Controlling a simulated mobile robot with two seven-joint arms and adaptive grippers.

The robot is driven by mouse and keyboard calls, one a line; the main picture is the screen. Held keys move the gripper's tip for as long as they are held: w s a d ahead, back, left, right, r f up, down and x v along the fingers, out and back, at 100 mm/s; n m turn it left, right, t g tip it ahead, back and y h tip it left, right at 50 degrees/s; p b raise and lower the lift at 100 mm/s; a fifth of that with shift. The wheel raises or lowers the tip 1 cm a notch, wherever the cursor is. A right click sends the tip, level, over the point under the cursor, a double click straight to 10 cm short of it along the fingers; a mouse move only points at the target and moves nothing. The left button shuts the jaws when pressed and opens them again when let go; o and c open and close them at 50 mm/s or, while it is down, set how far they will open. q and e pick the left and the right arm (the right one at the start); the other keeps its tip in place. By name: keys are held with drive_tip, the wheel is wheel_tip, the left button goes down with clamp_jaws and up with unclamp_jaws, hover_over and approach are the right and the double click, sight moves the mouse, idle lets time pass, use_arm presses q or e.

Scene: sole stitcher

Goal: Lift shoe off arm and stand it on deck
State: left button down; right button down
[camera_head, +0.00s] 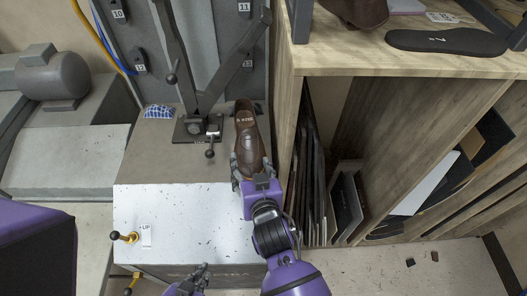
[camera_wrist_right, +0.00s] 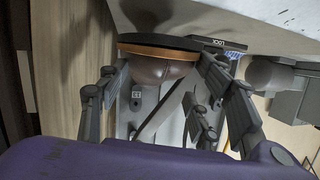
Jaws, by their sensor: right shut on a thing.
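I cannot tell whether the sole touches the surface. The stitcher's dark arm and clamp (camera_head: 197,127) stand left of the shoe, apart from it. The pale deck plate (camera_head: 180,220) is bare. My left gripper (camera_head: 188,280) is at the bottom, small and partly cut off.
A wooden shelf unit (camera_head: 400,65) with a loose dark sole (camera_head: 446,41) on top stands close on the right. A blue-patterned item (camera_head: 158,111) lies left of the clamp. A yellow-based lever (camera_head: 124,236) sticks out at the plate's left. A grey motor (camera_head: 52,73) is further left.

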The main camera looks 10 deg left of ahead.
use_arm(q)
drive_tip(key=shift+s+f, duration=0.4)
drive_tip(key=shift+f, duration=0.05)
use_arm(e)
drive_tip(key=shift+w+d+f, duration=0.15)
drive_tip(key=shift+d+f, duration=0.2)
drive_tip(key=shift+f, duration=0.25)
use_arm(q)
drive_tip(key=shift+s+f+b, duration=0.1)
drive_tip(key=shift+f+b, duration=0.05)
drive_tip(key=shift+b, duration=0.2)
use_arm(e)
drive_tip(key=shift+f, duration=0.85)
use_arm(q)
drive_tip(key=shift+s+f, duration=0.1)
use_arm(e)
drive_tip(key=c, duration=0.7)
unclamp_jaws()
drive_tip(key=shift+c, duration=0.2)
